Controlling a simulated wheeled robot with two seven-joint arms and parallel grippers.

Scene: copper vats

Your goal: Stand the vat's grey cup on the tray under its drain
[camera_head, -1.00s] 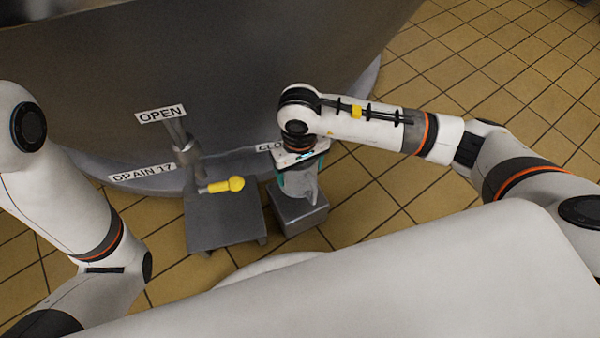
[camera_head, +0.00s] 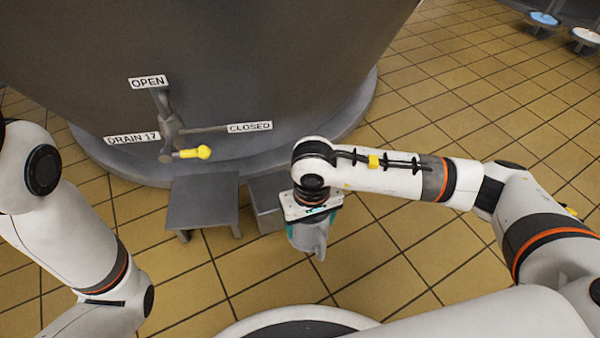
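My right gripper (camera_head: 312,222) points down with its teal fingers shut on the grey cup (camera_head: 308,238). The cup looks about upright, and the fingers and wrist hide part of it. It shows in front of and to the right of the grey block (camera_head: 268,214), apparently clear of it. The low grey tray (camera_head: 203,203) stands on short legs under the drain (camera_head: 167,157) and looks empty. The drain has a yellow-ended handle (camera_head: 203,152). My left arm comes in at the left, but its gripper is out of view.
The big dark vat (camera_head: 270,70) on its round grey base (camera_head: 345,125) fills the back. Labels read OPEN (camera_head: 147,82), CLOSED (camera_head: 249,127) and DRAIN 17 (camera_head: 132,139). The block stands right beside the tray. Tiled floor (camera_head: 430,90) is free at the right.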

